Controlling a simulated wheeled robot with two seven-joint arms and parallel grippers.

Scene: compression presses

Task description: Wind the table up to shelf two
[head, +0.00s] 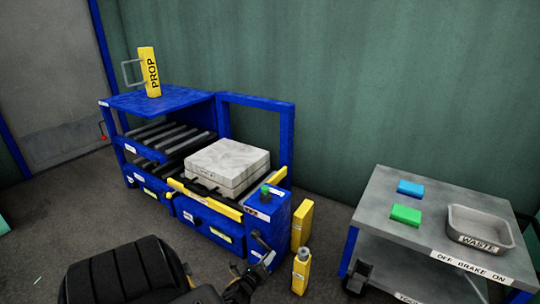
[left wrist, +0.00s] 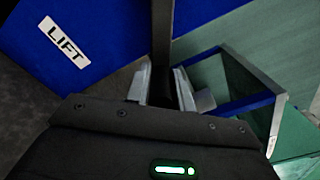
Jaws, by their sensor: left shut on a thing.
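The blue lift table (head: 280,208) carries a pale stone-like block (head: 228,168) on its top, behind a yellow front bar (head: 205,198). A grey crank (head: 262,243) is on the front right of its blue housing. My left gripper (head: 240,286) is at the crank's lower end; in the left wrist view its fingers (left wrist: 174,92) are shut on the dark crank handle, which they mostly hide. The grey crank arm (left wrist: 163,30) runs up beside a blue panel with a LIFT label (left wrist: 64,38). The roller shelves (head: 165,137) stand left of the table. My right gripper is out of view.
A yellow PROP (head: 150,72) stands on the blue rack top. Yellow posts (head: 302,224) stand right of the crank. A grey cart (head: 440,215) at the right holds a blue block, a green block and a WASTE tray (head: 480,228). Floor between is clear.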

